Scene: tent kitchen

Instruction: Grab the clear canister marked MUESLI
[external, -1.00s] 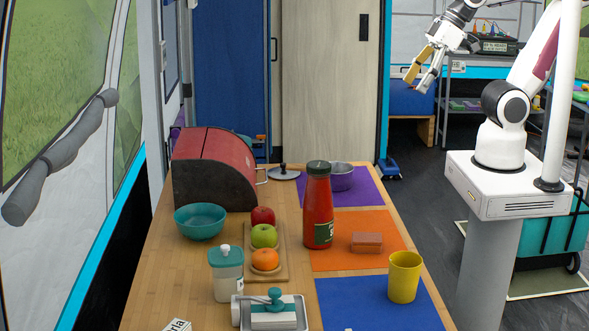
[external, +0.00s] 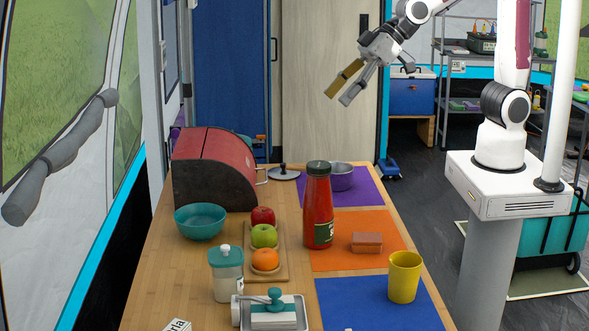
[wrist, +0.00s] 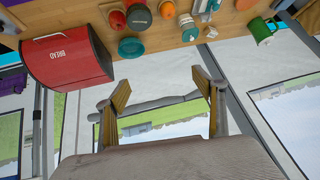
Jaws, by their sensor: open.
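A clear canister (external: 226,279) with a teal lid and pale contents stands upright on the near left of the table in the external view. No MUESLI lettering is readable on it. A small canister-like shape (wrist: 188,24) shows at the top of the wrist view, but I cannot tell whether it is the same one. My gripper (external: 338,96) is open and empty, high above the far right of the table, well away from the canister. Its two fingers stand apart in the wrist view (wrist: 160,80).
A tall red bottle (external: 318,212), a fruit board (external: 282,262), a teal bowl (external: 200,222) and a red bread bin (external: 222,160) share the table. A tray with a teal-handled item (external: 272,310) stands right beside the canister. A yellow cup (external: 404,277) is at the right.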

